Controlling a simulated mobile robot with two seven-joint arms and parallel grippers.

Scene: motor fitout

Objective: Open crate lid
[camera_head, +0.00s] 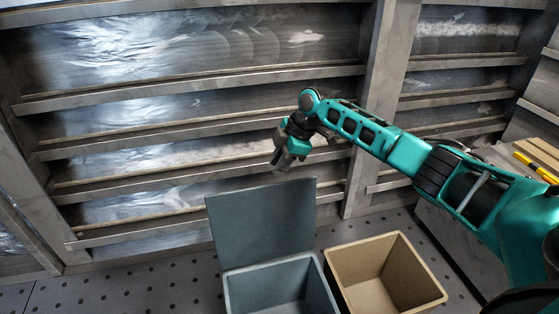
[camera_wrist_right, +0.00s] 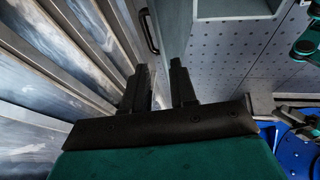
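The blue-grey crate (camera_head: 280,286) stands on the dotted floor, and its lower part is cut off by the frame edge in the head view. Its flat lid (camera_head: 262,222) stands up at the crate's back edge, tilted up, so the crate's inside shows and looks empty. My right gripper (camera_head: 278,161) is above the lid's top edge, apart from it in the picture. In the right wrist view its two dark fingers (camera_wrist_right: 160,68) are apart with nothing seen between them. My left gripper is not in view.
An open tan crate (camera_head: 386,277) stands close to the right of the blue-grey crate and looks empty. A ribbed metal wall (camera_head: 190,110) rises behind both. Bare dotted floor (camera_head: 140,285) lies to the left. A surface with yellow-handled items (camera_head: 535,160) is at the right.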

